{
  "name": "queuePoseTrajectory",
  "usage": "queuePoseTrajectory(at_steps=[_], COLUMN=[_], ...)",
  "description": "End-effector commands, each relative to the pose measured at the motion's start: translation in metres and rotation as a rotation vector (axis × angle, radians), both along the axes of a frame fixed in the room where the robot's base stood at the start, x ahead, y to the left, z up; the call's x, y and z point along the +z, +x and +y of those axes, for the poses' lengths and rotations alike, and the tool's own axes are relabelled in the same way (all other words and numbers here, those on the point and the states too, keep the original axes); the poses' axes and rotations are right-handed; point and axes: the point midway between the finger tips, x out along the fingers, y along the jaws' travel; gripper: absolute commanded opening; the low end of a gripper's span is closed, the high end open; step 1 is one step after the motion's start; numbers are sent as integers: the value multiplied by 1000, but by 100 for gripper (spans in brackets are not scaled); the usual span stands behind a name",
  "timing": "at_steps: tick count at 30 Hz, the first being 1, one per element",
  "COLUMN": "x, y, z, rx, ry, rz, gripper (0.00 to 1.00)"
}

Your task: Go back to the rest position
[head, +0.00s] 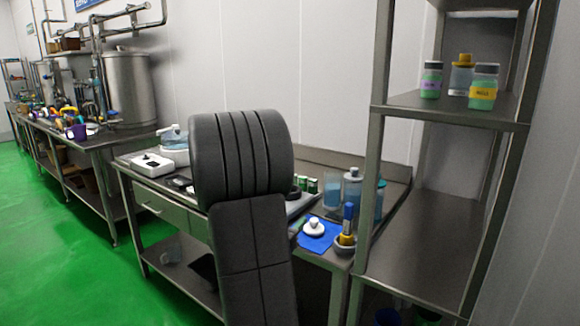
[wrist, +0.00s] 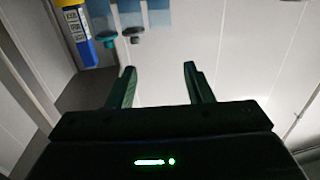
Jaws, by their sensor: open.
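My arm fills the middle of the head view as dark grey links standing in front of the steel bench (head: 338,262). My gripper is hidden behind these links in the head view. In the wrist view my gripper (wrist: 159,85) shows two dark fingers, spread apart, with nothing between them. Beyond the fingertips is a pale wall or panel surface. A blue and yellow labelled item (wrist: 78,35) is at the upper left of the wrist view, apart from the fingers.
A steel shelf rack (head: 447,115) stands close on the right, with jars (head: 483,87) on its upper shelf. Blue-tinted bottles (head: 352,186) and a blue mat (head: 318,242) are on the bench. Metal tanks (head: 129,85) stand at the back left. Green floor (head: 70,260) is open at the left.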

Motion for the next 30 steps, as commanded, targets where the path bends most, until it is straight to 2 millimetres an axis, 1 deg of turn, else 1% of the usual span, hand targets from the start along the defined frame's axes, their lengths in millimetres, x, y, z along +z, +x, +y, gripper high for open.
queuePoseTrajectory(at_steps=[1,6,10,13,19,30], x=[-9,-36,-54,-64,-75,-76], y=[-1,-3,-4,-4,-5,-5], z=[0,-1,-1,-1,0,0], rx=[14,68,106,127,152,158], ry=[-2,-4,-2,-3,-2,0], rz=[6,8,6,4,1,-1], gripper=[47,47,47,47,47,47])
